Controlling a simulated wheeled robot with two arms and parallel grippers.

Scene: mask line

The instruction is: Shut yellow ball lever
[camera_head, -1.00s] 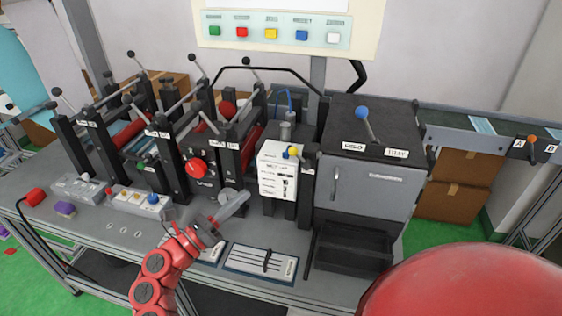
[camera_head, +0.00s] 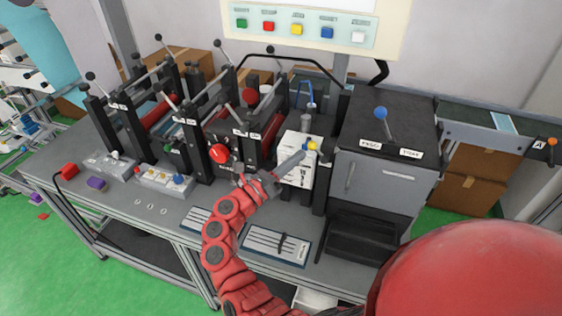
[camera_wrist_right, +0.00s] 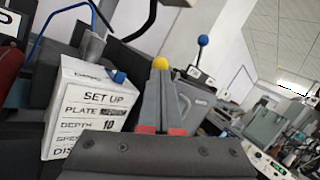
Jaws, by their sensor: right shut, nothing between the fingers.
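The yellow ball lever (camera_head: 312,146) sits at the right side of the white SET UP box on the machine bench. In the right wrist view its yellow ball (camera_wrist_right: 160,63) shows just past my fingertips, near the picture's middle. My right gripper (camera_head: 300,157) is shut and empty, with its fingertips close to the ball on its left side. I cannot tell whether they touch. In the right wrist view the fingers of my right gripper (camera_wrist_right: 160,85) hide the lever's stem. The white SET UP box (camera_wrist_right: 85,110) stands left of the fingers. My left gripper is not in view.
A grey cabinet (camera_head: 385,185) with a blue ball lever (camera_head: 380,114) stands right of the yellow ball. Black roller frames with several ball-tipped levers fill the bench's left. A flat slotted panel (camera_head: 272,246) lies in front.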

